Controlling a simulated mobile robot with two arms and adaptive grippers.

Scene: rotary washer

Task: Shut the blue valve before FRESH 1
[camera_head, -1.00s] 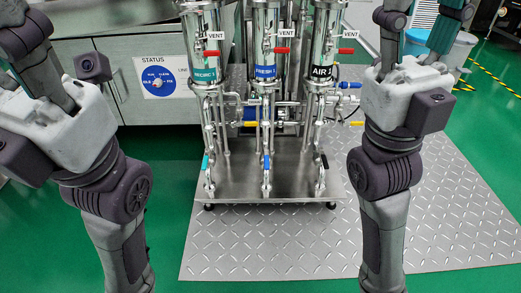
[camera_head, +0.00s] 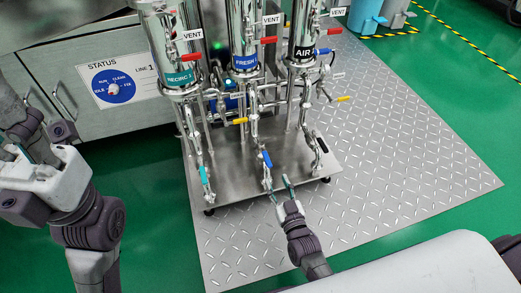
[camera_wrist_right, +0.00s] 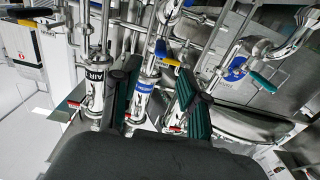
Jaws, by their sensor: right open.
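The blue valve handle (camera_head: 267,158) sits on the middle of three low upright pipes at the rack's front, below the column with the blue FRESH label (camera_head: 245,63). The handle lies roughly along its pipe, slightly tilted. My right gripper (camera_head: 279,188) is open, with its two fingers just below and right of the handle. In the right wrist view the blue handle (camera_wrist_right: 164,53) shows beyond the fingertips, roughly between the fingers (camera_wrist_right: 157,72), with nothing gripped. My left arm (camera_head: 45,185) is at the left edge; its finger state is unclear.
A teal handle (camera_head: 204,175) is on the pipe to the left, and a black one (camera_head: 321,143) to the right. Yellow handles (camera_head: 240,121) and red handles (camera_head: 191,55) sit higher. The metal floor plate (camera_head: 400,150) is clear to the right.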

